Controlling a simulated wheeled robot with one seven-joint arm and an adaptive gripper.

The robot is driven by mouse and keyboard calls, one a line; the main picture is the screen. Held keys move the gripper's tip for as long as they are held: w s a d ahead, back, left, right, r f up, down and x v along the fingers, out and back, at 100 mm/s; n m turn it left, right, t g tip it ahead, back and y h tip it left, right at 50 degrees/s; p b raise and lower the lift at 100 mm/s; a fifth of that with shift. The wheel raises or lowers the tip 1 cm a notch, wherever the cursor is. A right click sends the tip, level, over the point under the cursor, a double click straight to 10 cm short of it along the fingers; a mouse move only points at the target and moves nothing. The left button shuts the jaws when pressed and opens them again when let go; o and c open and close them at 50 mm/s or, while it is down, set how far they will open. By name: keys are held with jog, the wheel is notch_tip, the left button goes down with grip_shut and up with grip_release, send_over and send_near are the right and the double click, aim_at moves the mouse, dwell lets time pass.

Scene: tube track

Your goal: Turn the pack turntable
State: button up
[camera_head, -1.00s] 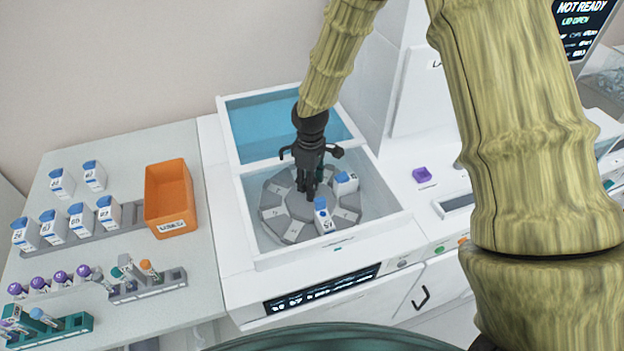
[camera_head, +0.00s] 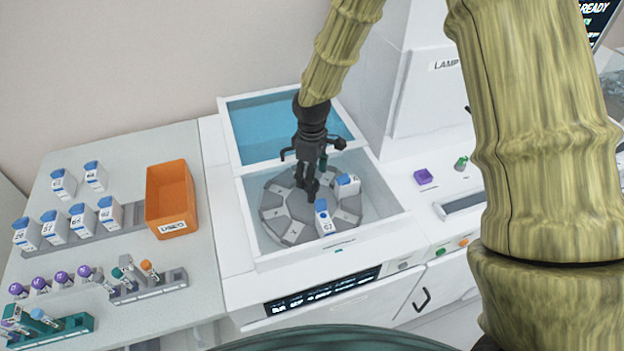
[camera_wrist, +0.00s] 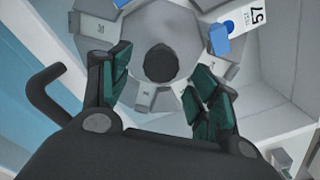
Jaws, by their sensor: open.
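The pack turntable (camera_head: 281,232) is a grey segmented disc lying in the open white well of the machine. Two white packs with blue caps stand on it: one at the front (camera_head: 324,222) and one at the right (camera_head: 348,187). My gripper (camera_head: 307,192) points down over the turntable's middle. In the wrist view its two green-padded fingers (camera_wrist: 155,95) are apart, with the turntable's dark round hub (camera_wrist: 160,63) showing between and beyond them. A pack with a blue cap (camera_wrist: 245,28) shows at the upper right there. I cannot tell whether the fingers touch the hub.
The well's lid (camera_head: 280,122) stands open behind. White rims (camera_head: 330,252) surround the turntable. An orange bin (camera_head: 170,195), several packs (camera_head: 63,183) and tube racks (camera_head: 150,289) stand on the left bench.

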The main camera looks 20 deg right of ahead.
notch_tip(320, 180, up, 9)
dwell(0.4)
dwell(0.4)
